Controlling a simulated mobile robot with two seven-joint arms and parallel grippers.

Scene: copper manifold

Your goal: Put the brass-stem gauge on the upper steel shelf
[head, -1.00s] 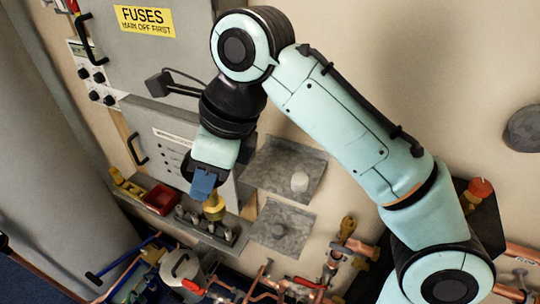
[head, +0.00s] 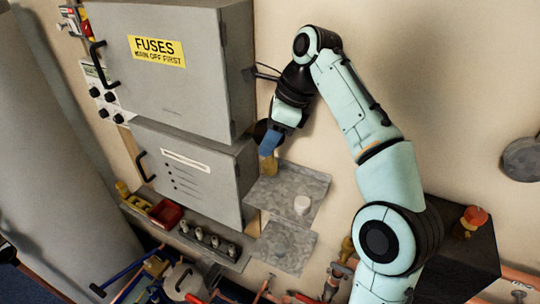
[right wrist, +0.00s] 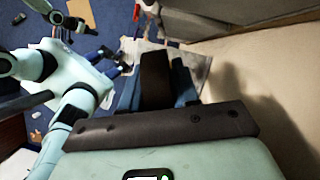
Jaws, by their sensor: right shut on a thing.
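My right gripper (head: 268,152) is shut on the brass-stem gauge (head: 268,166), whose brass-coloured part shows below the blue fingertips in the head view.
A lower steel plate (head: 284,247) is below the shelf. Grey cabinets (head: 185,75) stand close on the left. A ledge with a red bin (head: 166,213) and several small fittings (head: 208,239) runs below them. Copper pipes are at the bottom. The shelf's middle is clear.

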